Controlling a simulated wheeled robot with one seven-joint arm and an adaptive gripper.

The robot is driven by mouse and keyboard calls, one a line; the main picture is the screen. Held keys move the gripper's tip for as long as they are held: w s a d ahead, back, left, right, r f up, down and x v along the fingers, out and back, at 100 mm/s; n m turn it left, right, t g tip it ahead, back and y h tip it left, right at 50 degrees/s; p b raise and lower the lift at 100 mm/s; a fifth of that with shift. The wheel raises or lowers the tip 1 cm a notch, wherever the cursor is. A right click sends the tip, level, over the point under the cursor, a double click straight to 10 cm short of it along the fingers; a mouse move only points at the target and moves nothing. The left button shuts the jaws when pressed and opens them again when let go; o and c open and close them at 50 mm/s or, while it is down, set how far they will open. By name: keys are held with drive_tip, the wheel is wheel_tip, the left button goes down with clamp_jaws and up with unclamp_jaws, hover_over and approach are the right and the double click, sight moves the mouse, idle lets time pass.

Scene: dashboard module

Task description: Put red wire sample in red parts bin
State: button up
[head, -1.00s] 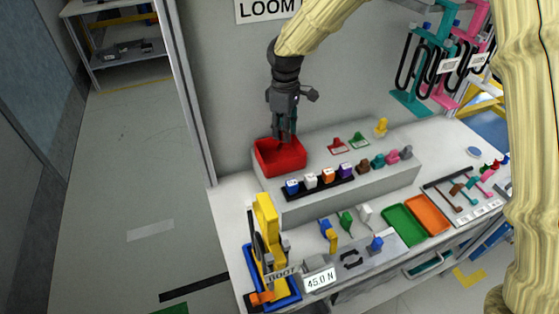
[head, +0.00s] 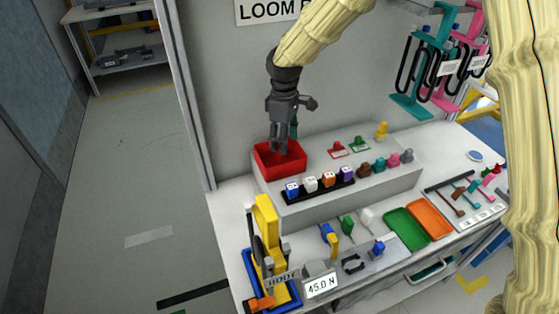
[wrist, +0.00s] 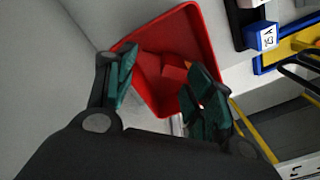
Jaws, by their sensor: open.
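The red parts bin (head: 285,169) stands at the left end of the raised grey shelf on the bench. My gripper (head: 281,148) points down over the bin, its fingertips at about the bin's opening. In the wrist view my gripper (wrist: 162,80) is open, with its green-padded fingers spread apart and nothing between them. The red bin (wrist: 204,38) lies beyond the fingers. A small red block-like piece (wrist: 173,71), likely the red wire sample, lies inside the bin on its floor, apart from the fingers. The bin's inside is mostly hidden in the head view.
A black rack (head: 318,192) of coloured blocks stands right of the bin. Behind it are small red and green parts. A yellow press (head: 266,225) stands at the front left. Green (head: 406,228) and orange (head: 429,219) trays lie at the front right. A wall rises behind the bin.

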wheel_tip(320, 180, up, 8)
drive_tip(key=shift+f, duration=0.25)
idle(0.4)
drive_tip(key=shift+d, duration=0.1)
